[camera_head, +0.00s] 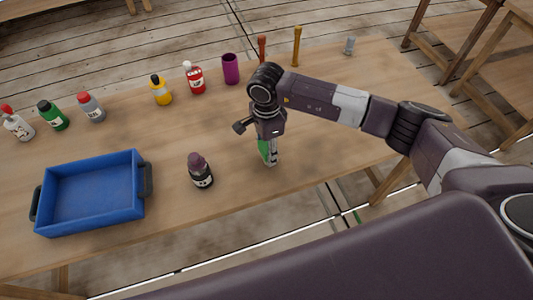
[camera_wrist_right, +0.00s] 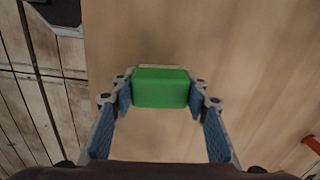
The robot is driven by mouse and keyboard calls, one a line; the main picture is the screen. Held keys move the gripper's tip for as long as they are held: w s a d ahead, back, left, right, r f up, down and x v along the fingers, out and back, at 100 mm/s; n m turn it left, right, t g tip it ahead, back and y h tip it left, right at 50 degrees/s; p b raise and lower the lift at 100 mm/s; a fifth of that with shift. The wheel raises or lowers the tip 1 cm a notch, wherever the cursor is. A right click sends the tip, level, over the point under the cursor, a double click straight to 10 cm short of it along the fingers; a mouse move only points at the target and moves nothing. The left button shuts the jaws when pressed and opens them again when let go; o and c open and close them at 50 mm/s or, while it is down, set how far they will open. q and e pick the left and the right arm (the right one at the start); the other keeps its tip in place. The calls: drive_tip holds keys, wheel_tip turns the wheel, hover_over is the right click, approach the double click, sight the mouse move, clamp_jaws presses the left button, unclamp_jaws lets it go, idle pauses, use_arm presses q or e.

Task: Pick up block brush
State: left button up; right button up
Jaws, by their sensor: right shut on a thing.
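The block brush shows as a green block (camera_wrist_right: 161,88) between the two fingertips of my right gripper (camera_wrist_right: 160,92) in the wrist view. A pale strip shows along its far edge. In the head view the right gripper (camera_head: 270,155) points down over the front part of the table, with a green part of the brush (camera_head: 263,147) showing beside its fingers. The gripper is shut on the brush, and its fingers hide part of it. I cannot tell whether the brush touches the tabletop. My left gripper is not in view.
A blue tray (camera_head: 139,187) stands at the front left, with a dark bottle (camera_head: 201,172) between it and the gripper. Several bottles, a purple cup (camera_head: 230,69) and two upright brown tools (camera_head: 296,46) line the back. The table's right part is mostly clear.

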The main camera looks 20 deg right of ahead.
use_arm(q)
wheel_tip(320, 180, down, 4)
drive_tip(key=b, duration=0.4)
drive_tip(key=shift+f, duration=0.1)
use_arm(e)
wheel_tip(320, 180, up, 18)
drive_tip(key=shift+f, duration=0.1)
